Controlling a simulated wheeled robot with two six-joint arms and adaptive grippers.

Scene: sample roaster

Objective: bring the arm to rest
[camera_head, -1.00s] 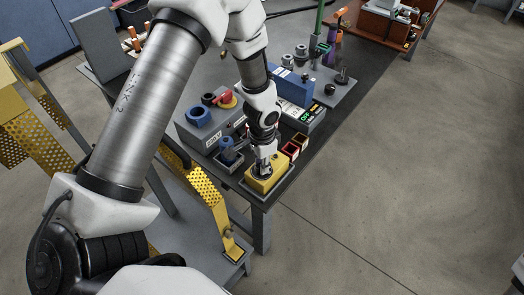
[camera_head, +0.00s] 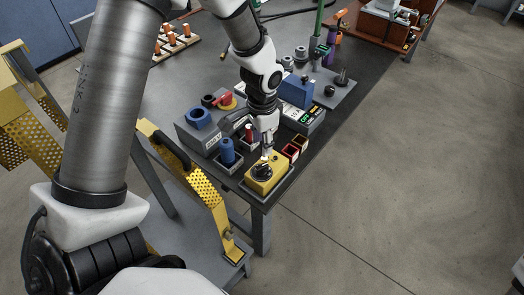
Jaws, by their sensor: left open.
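My left arm comes in from the left and reaches over the dark table. Its gripper (camera_head: 266,152) points down just above and behind the yellow block (camera_head: 263,181) at the table's near corner. The gripper is open and small in this view. The yellow block has a dark round part on top and sits in a shallow grey tray. I cannot tell whether the fingertips touch the block or are apart from it. My right gripper is not in view.
A yellow perforated rail (camera_head: 197,185) is at the near left. The floor on the right is clear.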

